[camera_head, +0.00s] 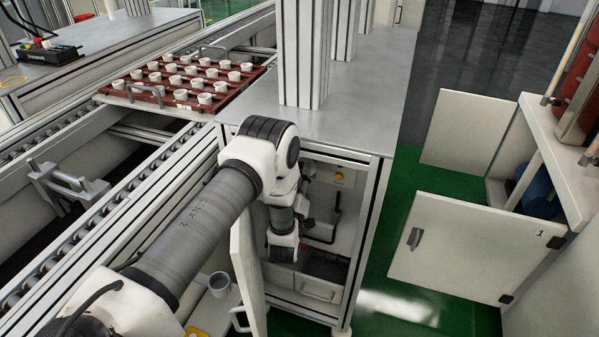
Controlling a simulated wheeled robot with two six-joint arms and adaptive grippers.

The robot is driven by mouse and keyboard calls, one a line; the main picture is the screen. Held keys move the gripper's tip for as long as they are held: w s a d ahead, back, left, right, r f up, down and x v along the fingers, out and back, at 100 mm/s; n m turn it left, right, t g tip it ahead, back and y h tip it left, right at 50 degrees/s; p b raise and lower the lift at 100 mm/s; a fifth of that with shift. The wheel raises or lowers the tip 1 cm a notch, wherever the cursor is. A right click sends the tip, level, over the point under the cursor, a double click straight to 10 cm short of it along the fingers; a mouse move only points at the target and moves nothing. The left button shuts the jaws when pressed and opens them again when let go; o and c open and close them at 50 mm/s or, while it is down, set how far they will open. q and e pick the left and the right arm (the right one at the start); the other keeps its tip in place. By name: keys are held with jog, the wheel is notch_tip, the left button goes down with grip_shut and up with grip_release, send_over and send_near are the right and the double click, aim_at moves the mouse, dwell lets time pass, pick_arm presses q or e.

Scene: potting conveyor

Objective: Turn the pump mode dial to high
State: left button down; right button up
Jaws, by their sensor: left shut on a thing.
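My left arm reaches from the lower left into the open cabinet under the steel worktop. My left gripper (304,212) is at the control panel (347,198) inside, mostly hidden behind my own wrist. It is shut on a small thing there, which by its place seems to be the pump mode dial. The dial itself and its setting are hidden. A yellow round button (339,176) shows on the panel, with a black lever-like part (337,203) below it. My right gripper is out of view.
The open cabinet door (247,262) stands close to my left wrist. A grey mug (219,284) is left of it. A red-brown tray (187,103) with several white pots sits on the conveyor. Another open cabinet door (448,248) is at right, over green floor.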

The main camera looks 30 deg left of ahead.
pick_arm(q)
jog(key=shift+f+m+t+h, duration=0.15)
jog(key=shift+m+t+h, duration=0.15)
jog(key=shift+m, duration=0.3)
jog(key=c, duration=0.9)
grip_release()
notch_tip(320, 180, up, 10)
jog(key=shift+r, duration=0.1)
jog(key=shift+d, duration=0.1)
